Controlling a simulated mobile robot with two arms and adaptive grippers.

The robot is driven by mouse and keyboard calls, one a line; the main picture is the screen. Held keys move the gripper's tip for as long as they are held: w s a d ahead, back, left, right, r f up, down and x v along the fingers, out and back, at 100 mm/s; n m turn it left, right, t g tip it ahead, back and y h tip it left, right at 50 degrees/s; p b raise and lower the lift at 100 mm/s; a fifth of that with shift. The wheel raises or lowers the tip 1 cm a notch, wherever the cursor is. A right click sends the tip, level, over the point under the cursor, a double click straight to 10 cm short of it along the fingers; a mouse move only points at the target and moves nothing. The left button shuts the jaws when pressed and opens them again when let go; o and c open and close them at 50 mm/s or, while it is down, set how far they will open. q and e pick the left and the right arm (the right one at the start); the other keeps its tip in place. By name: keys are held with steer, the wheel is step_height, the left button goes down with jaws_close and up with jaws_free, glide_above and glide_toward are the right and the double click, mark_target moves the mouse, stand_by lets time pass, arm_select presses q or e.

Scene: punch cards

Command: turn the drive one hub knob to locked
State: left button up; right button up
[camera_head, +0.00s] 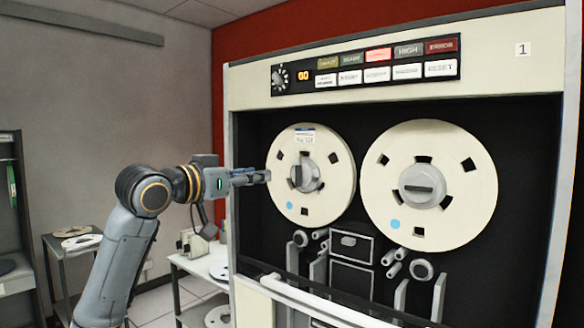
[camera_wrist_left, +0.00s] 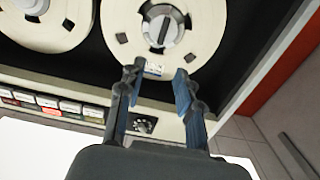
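Drive one is a tall cream tape cabinet (camera_head: 395,92) marked "1". It carries two cream reels. The left reel (camera_head: 335,165) has a grey hub knob (camera_head: 304,174) whose bar stands about upright. The right reel (camera_head: 465,215) has a grey hub knob (camera_head: 422,187) whose bar lies about level. My left gripper (camera_head: 264,176) is at the left edge of the left reel, level with its hub. In the wrist view, the open fingers (camera_wrist_left: 157,74) point towards this hub knob (camera_wrist_left: 163,27), apart from it and empty. My right gripper is not in view.
A panel of lit buttons (camera_head: 363,62) with a dial (camera_head: 280,77) runs above the reels; one button glows red. Rollers and posts (camera_head: 422,270) stand out below them. A white rail (camera_head: 320,303) crosses the front. A low white table (camera_head: 205,265) stands left of the cabinet.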

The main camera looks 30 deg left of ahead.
mark_target(296, 166)
arm_select(q)
steer(key=w+p, duration=0.2)
steer(key=w, duration=0.2)
steer(key=w+p, duration=0.2)
steer(key=w, duration=0.2)
steer(key=w+r+p, duration=0.1)
steer(key=w+p, duration=0.1)
steer(key=w, duration=0.3)
steer(key=shift+d, duration=0.4)
steer(key=shift+w+f, duration=0.2)
steer(key=shift+w, duration=0.15)
steer(key=shift+c, duration=0.2)
jaws_close()
